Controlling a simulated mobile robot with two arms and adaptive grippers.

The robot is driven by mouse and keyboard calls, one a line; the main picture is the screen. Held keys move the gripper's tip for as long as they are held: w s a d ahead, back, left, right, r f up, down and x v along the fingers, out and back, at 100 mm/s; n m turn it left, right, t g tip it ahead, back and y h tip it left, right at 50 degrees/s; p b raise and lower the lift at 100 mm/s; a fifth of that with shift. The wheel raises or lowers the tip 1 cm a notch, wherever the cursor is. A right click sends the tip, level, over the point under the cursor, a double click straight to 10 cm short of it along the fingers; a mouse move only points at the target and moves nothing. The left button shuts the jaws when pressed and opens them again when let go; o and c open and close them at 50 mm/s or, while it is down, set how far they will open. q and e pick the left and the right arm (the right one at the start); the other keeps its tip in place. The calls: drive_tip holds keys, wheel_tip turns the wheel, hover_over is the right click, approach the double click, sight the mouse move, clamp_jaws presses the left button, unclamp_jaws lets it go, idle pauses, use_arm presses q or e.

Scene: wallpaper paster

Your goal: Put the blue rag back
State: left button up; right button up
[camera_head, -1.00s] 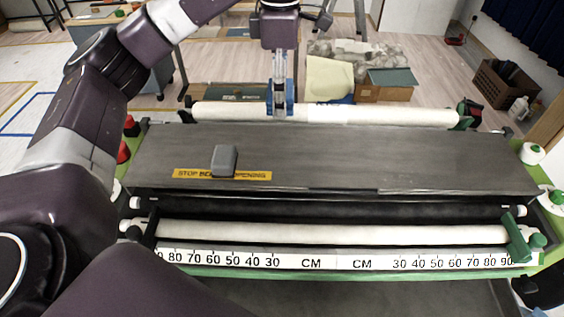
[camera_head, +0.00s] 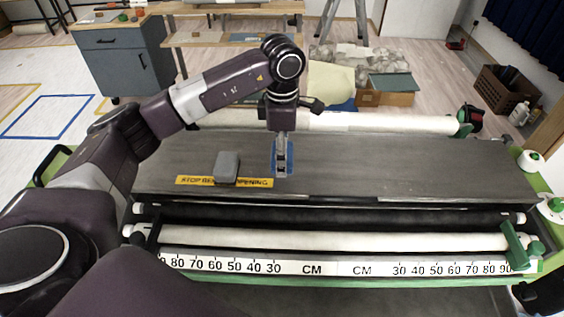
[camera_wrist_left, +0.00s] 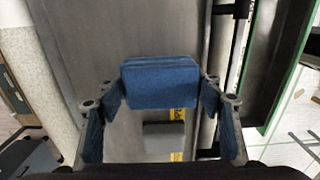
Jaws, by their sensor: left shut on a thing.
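My left gripper (camera_head: 282,170) points down over the dark top cover (camera_head: 400,165) of the wallpaper paster. In the left wrist view, the blue rag (camera_wrist_left: 160,82) shows as a folded blue block between the two fingers, and my left gripper (camera_wrist_left: 160,95) is shut on it. My right gripper is not in view.
A grey block (camera_head: 227,167) sits on the cover left of the gripper, by a yellow warning label (camera_head: 252,183). A white roller (camera_head: 380,122) runs behind the cover, and another white roller (camera_head: 330,239) runs in front. The cover's right half is clear.

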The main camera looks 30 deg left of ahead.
use_arm(q)
wheel_tip(320, 180, down, 4)
drive_tip(key=shift+r+p, duration=0.1)
drive_tip(key=shift+p, duration=0.4)
drive_tip(key=shift+f+b, duration=0.4)
drive_tip(key=shift+f, duration=0.05)
drive_tip(key=o, duration=1.2)
drive_tip(key=shift+c, duration=0.2)
drive_tip(key=shift+r, duration=0.1)
drive_tip(key=shift+r+p, duration=0.2)
drive_tip(key=shift+p, duration=0.35)
drive_tip(key=r+b, duration=0.1)
drive_tip(key=r, duration=0.1)
drive_tip(key=r+b, duration=0.1)
drive_tip(key=r, duration=0.1)
drive_tip(key=r+b, duration=0.1)
drive_tip(key=r, duration=0.1)
drive_tip(key=shift+s+d+r, duration=0.15)
drive_tip(key=shift+d+r, duration=0.15)
drive_tip(key=shift+d, duration=0.05)
drive_tip(key=shift+r+b, duration=0.3)
drive_tip(key=shift+r, duration=0.15)
drive_tip(key=shift+s, duration=0.1)
